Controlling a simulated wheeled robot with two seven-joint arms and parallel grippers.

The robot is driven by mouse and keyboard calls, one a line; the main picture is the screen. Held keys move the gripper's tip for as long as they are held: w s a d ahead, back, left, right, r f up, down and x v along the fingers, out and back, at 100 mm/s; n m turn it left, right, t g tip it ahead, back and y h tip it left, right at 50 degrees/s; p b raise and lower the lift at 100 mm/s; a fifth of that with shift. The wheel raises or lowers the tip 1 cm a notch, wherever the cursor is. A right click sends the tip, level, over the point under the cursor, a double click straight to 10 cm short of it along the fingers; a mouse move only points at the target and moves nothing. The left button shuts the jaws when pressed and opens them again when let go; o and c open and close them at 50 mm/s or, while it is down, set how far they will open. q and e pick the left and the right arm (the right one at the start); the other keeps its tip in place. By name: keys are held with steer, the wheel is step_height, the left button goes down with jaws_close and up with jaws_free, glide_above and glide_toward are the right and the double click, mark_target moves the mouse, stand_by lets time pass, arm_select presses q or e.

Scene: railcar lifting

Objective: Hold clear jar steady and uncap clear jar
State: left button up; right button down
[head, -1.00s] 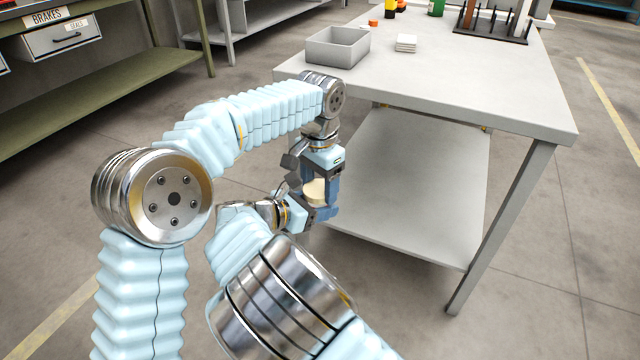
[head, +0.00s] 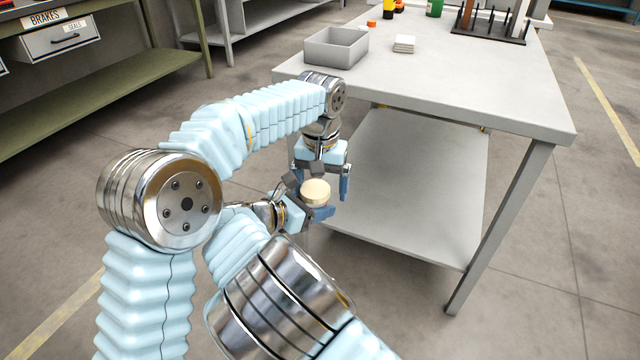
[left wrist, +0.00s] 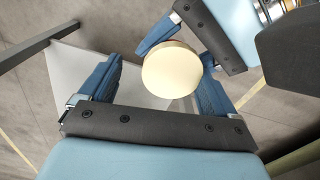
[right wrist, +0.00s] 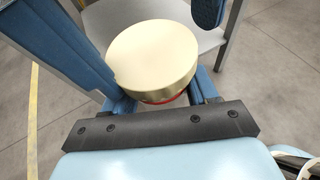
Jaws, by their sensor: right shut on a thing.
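The clear jar is capped with a round cream lid (head: 315,190); its body is mostly hidden by the lid and fingers. A thin red band (right wrist: 168,99) shows under the lid in the right wrist view. My right gripper (head: 312,208) is shut on the jar from the side, below the lid, holding it in the air in front of the workbench. My left gripper (head: 322,174) points down above the lid, fingers spread wide and empty. In the left wrist view, the lid (left wrist: 172,68) lies between and beyond my left fingers, apart from them.
The grey workbench (head: 480,85) with a lower shelf (head: 410,190) stands just beyond my grippers. A grey open bin (head: 336,48), white stacked pads (head: 404,44) and an orange cap (head: 372,23) are on its top.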

arm_select(q)
steer(key=shift+a+f, duration=0.15)
stand_by(0.4)
steer(key=shift+w, duration=0.1)
step_height(320, 180, up, 5)
steer(key=shift+f, duration=0.15)
step_height(320, 180, up, 2)
steer(key=m, duration=0.5)
steer(key=shift+a+m, duration=0.15)
steer(key=shift+m, duration=0.15)
steer(key=m, duration=0.1)
steer(key=r+m, duration=0.1)
steer(key=m, duration=0.2)
steer(key=shift+a+r+m, duration=0.15)
steer(key=shift+r+m, duration=0.15)
steer(key=shift+r, duration=0.1)
steer(key=shift+m, duration=0.3)
step_height(320, 180, down, 8)
steer(key=shift+r, duration=0.1)
